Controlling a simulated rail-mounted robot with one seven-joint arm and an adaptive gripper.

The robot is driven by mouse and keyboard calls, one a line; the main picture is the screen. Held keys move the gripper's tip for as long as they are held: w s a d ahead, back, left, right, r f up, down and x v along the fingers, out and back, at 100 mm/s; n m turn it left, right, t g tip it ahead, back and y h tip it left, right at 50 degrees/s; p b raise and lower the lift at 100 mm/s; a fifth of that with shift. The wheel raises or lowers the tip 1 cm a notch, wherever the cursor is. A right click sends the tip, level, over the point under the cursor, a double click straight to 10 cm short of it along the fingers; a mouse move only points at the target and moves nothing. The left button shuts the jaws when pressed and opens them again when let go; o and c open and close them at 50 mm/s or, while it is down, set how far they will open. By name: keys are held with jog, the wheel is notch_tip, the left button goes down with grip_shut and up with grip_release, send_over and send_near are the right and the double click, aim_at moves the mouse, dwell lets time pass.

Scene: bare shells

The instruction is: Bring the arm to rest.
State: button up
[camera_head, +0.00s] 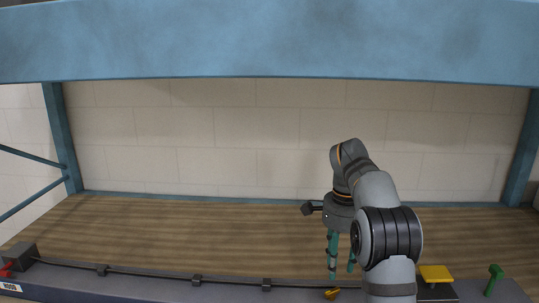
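My arm reaches up from the lower right in the head view and bends over the shelf. My gripper (341,270) hangs from it, pointing down over the front part of the wooden shelf (200,230). Its two teal fingers stand apart, with bare shelf showing between them. I see nothing held in them. The arm's forward link partly hides the right side of the gripper.
A blue beam (270,40) crosses above. A pale block wall (200,140) stands behind. Along the front edge are a thin rail (150,272), a small yellow piece (332,293), a yellow plate (436,273), a green handle (494,278) and a grey box (20,257). The shelf's left side is clear.

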aim_at(334, 290)
notch_tip(334, 290, down, 9)
jog(key=shift+s+r, duration=0.1)
jog(key=shift+r, duration=0.1)
jog(key=shift+r+n+p, duration=0.2)
jog(key=shift+n+p, duration=0.45)
jog(key=shift+n, duration=0.25)
jog(key=n+p, duration=0.2)
jog(key=n, duration=0.2)
jog(key=shift+r, duration=0.1)
jog(key=n, duration=0.1)
jog(key=n+p, duration=0.1)
jog(key=n, duration=0.1)
jog(key=n+p, duration=0.1)
jog(key=shift+w+d, duration=0.1)
jog(key=shift+w, duration=0.15)
jog(key=shift+f+n+p, duration=0.25)
jog(key=shift+n+p, duration=0.3)
jog(key=shift+n, duration=1.05)
